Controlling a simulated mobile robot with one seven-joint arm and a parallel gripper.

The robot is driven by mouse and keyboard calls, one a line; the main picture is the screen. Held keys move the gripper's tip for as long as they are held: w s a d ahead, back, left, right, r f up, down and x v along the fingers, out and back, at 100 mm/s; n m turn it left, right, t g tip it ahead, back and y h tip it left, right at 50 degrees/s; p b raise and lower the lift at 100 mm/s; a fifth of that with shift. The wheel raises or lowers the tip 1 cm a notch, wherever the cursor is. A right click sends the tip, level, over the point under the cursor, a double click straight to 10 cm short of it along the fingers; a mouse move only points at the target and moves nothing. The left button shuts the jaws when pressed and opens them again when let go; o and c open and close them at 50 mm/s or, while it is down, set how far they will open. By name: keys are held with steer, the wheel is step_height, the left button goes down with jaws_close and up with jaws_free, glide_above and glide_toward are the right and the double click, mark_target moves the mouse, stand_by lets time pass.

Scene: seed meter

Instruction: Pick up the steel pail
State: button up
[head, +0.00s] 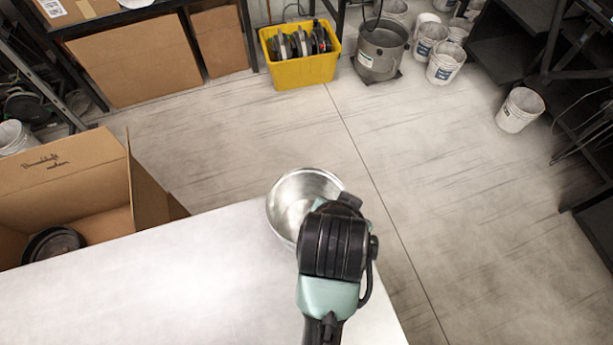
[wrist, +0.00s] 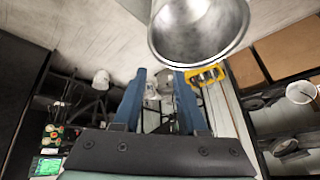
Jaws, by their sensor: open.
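The steel pail (head: 288,201) is a shiny round metal vessel at the far edge of the pale table (head: 170,290), near its right corner. My arm covers its lower right part in the head view. In the wrist view the pail (wrist: 199,34) is large at the top, its open mouth facing the camera. My gripper (wrist: 160,74) shows there as two blue fingers, apart with nothing held between them. The pail lies above and right of the fingertips in that view. In the head view my fingers are hidden by the wrist.
An open cardboard box (head: 65,180) with a dark round item stands left of the table. On the floor beyond are a yellow bin (head: 300,68), a grey metal bucket (head: 380,52) and several white buckets (head: 446,62). The table left of the pail is clear.

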steer(key=shift+g, duration=0.7)
steer(key=shift+w+d+f+p, duration=0.25)
steer(key=shift+w+f, duration=0.15)
steer(key=shift+f, duration=2.3)
steer(key=shift+w+d+f+p, duration=0.1)
steer(key=shift+w+d+f, duration=0.2)
steer(key=shift+f, duration=2.35)
steer(key=shift+w+d+f+p, duration=0.2)
steer(key=shift+w+f, duration=0.25)
steer(key=shift+f, duration=2.25)
jaws_close()
